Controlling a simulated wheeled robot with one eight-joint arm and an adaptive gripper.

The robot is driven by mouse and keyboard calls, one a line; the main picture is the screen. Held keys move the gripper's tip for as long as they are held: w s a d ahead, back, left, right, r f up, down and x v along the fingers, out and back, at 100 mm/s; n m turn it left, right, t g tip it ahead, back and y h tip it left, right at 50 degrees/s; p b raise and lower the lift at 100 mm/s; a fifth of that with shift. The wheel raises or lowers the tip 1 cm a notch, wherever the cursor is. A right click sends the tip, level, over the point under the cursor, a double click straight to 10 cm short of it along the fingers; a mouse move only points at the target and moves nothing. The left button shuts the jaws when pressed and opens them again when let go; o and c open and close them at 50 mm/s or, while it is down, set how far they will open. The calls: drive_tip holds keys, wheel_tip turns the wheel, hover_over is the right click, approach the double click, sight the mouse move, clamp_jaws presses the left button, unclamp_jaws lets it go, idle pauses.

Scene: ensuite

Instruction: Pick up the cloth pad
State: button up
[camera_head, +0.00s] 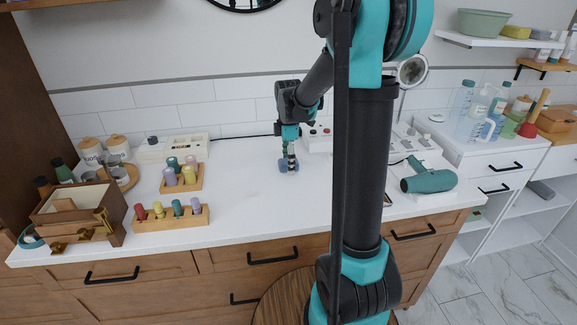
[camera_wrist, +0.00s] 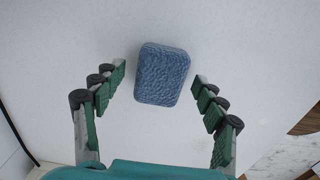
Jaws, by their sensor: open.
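The cloth pad (camera_wrist: 162,74) is a blue, textured, rounded block lying on the white counter. In the wrist view it sits between and slightly beyond the tips of my gripper (camera_wrist: 160,78), whose two green-padded fingers are spread apart on either side. The pad looks clear of both fingers. In the head view the pad (camera_head: 284,165) shows as a small blue shape at the fingertips of my gripper (camera_head: 289,160), which points down at the counter. The fingers partly hide it there.
Wooden racks of coloured pegs (camera_head: 171,217) stand left of the gripper. A wooden box (camera_head: 82,205) is at the far left. A teal hair dryer (camera_head: 429,179) lies to the right. A white device (camera_head: 318,138) stands behind. The counter (camera_head: 262,205) in front is clear.

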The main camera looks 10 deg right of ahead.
drive_tip(key=shift+f, duration=0.2)
drive_tip(key=c, duration=1.1)
drive_tip(key=shift+r, duration=0.1)
drive_tip(key=shift+c, duration=0.2)
wheel_tip(320, 180, up, 20)
